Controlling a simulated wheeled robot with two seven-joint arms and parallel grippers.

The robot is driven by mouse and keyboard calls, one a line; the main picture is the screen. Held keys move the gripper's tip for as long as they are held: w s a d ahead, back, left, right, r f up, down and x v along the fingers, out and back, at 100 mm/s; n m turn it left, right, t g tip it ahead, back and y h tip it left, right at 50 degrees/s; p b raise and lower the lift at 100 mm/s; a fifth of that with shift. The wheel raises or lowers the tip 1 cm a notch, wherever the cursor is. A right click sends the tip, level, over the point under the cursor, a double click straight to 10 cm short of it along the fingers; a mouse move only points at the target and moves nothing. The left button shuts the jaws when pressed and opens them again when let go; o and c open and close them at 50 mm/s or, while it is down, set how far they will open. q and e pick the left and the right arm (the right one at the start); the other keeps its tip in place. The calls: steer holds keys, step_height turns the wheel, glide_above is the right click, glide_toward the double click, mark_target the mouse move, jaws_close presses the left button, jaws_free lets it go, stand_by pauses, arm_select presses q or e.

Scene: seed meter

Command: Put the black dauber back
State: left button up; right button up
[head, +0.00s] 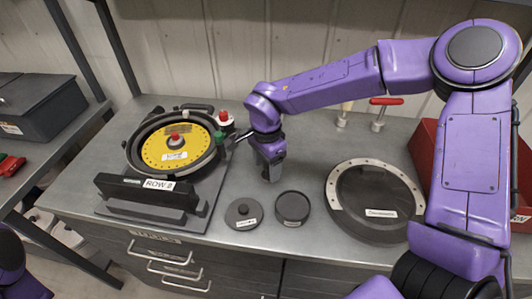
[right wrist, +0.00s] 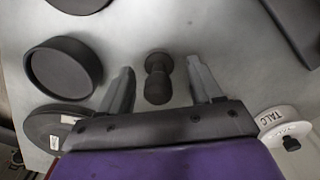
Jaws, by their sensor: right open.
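In the right wrist view the black dauber (right wrist: 157,78), with a narrow waist between two round ends, shows between the fingertips of my right gripper (right wrist: 162,85). The fingers are open, with a gap on each side of it. I cannot tell whether it stands or lies. In the head view my right gripper (head: 271,170) points down over the bench, and the dauber is hidden at or behind it. An open black round dish (head: 292,207) and a black knobbed lid (head: 244,214) with a label are nearby, nearer to me. My left gripper is out of view.
The seed meter with its yellow disc (head: 160,150) and the ROW 8 block (head: 150,193) is at the left. A white TALC pot (right wrist: 277,118) is near its far right. A large black ring plate (head: 375,200) lies right; a red box (head: 425,150) stands beyond.

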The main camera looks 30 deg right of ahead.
step_height(320, 180, up, 11)
steer(key=shift+f, duration=0.15)
